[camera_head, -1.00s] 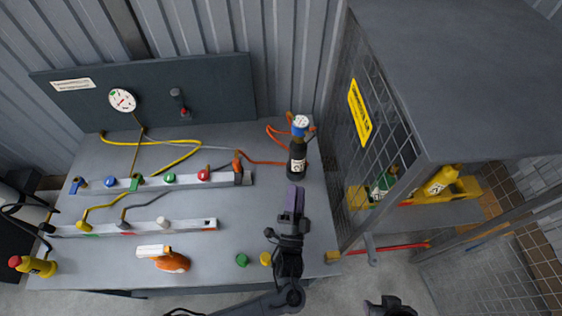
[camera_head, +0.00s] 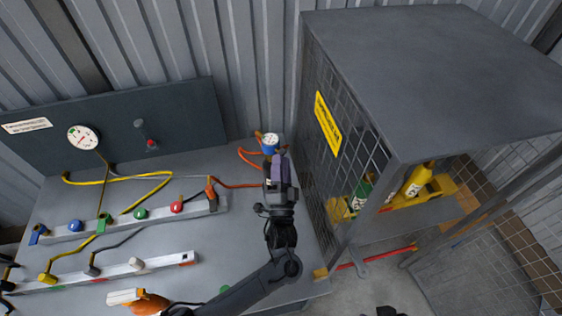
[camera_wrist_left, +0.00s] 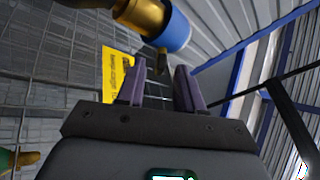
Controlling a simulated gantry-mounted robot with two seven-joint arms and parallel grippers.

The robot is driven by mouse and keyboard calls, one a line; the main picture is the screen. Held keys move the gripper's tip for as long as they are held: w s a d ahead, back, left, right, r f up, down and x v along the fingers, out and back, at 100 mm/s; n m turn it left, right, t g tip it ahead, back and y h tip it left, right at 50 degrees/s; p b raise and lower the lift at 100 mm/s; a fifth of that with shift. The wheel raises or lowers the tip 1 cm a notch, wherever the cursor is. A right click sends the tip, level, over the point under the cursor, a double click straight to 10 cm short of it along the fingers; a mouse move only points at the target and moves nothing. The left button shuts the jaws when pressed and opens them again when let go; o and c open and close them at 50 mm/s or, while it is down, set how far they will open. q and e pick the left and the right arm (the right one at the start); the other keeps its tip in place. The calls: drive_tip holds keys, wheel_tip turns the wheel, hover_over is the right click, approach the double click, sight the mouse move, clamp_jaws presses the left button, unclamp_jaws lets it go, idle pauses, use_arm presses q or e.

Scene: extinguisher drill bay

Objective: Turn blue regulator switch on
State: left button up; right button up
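The blue regulator (camera_head: 270,143), with a round white gauge on top, sits on a dark bottle at the right back of the bench. My left gripper (camera_head: 279,160), with purple fingers, is in front of it and hides most of the bottle. In the left wrist view the regulator shows as a blue cap (camera_wrist_left: 176,32) on a brass body (camera_wrist_left: 143,18), beyond the fingertips. A small brass-coloured stub (camera_wrist_left: 161,62) hangs from it, in line with the finger gap. My left gripper (camera_wrist_left: 158,72) is open and empty. I cannot tell the switch's position. My right gripper is not seen.
A mesh cage (camera_head: 345,165) with a yellow sign (camera_head: 328,124) stands close right of the bottle. An orange hose (camera_head: 238,186) runs left from it. Two rails (camera_head: 122,217) with coloured knobs lie on the bench to the left. An orange-and-white tool (camera_head: 138,300) is at the front.

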use_arm(q)
drive_tip(key=shift+w+a+r, duration=0.1)
drive_tip(key=shift+w+r, duration=0.1)
drive_tip(key=shift+w, duration=0.25)
clamp_jaws()
drive_tip(key=n+y+b, duration=0.2)
drive_tip(key=n+b, duration=0.1)
drive_tip(key=b, duration=0.2)
drive_tip(key=n+y+b, duration=0.3)
drive_tip(key=b, duration=0.2)
drive_tip(key=n+t+y+b, duration=0.1)
drive_tip(key=n+y+b, duration=0.1)
drive_tip(key=b, duration=0.3)
drive_tip(key=shift+w+d+f+n+y+b, duration=0.3)
drive_tip(key=shift+n+y+b, duration=0.1)
drive_tip(key=shift+n, duration=0.2)
